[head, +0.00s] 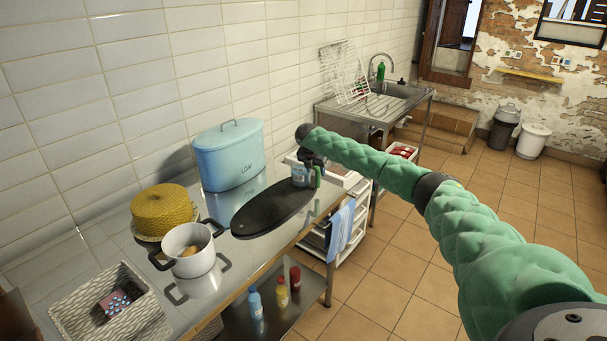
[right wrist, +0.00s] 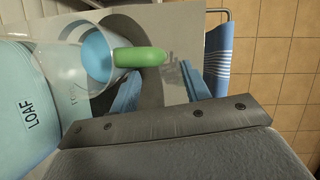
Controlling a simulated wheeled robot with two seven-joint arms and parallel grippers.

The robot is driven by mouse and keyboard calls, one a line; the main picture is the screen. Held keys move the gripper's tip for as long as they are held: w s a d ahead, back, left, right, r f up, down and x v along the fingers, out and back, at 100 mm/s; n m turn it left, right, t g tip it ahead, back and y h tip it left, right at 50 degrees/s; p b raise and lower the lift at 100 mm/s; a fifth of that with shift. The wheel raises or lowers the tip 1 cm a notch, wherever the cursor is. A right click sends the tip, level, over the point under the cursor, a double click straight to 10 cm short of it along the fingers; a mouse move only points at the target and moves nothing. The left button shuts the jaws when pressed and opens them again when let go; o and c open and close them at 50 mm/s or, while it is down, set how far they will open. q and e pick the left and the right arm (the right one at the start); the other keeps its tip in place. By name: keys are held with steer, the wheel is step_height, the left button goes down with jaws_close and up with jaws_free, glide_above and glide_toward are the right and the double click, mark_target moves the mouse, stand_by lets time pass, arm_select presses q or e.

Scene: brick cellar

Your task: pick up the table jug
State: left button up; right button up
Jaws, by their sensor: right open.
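The table jug (right wrist: 92,58) shows in the right wrist view as a clear body with blue inside and a green handle (right wrist: 140,57). In the head view the jug (head: 299,180) stands near the far end of the metal table, partly hidden by my right gripper (head: 312,163). In the right wrist view my right gripper (right wrist: 160,78) is open, its two blue fingers apart. The green handle lies just ahead of the fingertips, nearer the left finger. I cannot tell whether they touch. My left gripper is not in view.
A dark oval board (head: 262,222) lies beside the jug. A blue loaf bin (head: 229,155), a yellow cake-like item (head: 162,210), a white pot (head: 190,262) and a woven basket (head: 78,308) stand on the table. A blue towel (head: 340,230) hangs at its far end. Open floor lies right.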

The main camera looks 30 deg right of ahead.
mark_target(317, 176)
steer(key=shift+p+x, duration=0.9)
steer(key=shift+x, duration=2)
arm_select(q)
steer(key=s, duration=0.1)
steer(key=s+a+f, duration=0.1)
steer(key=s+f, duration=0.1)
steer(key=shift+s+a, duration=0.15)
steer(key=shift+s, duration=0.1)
arm_select(e)
steer(key=shift+r, duration=0.1)
jaws_close()
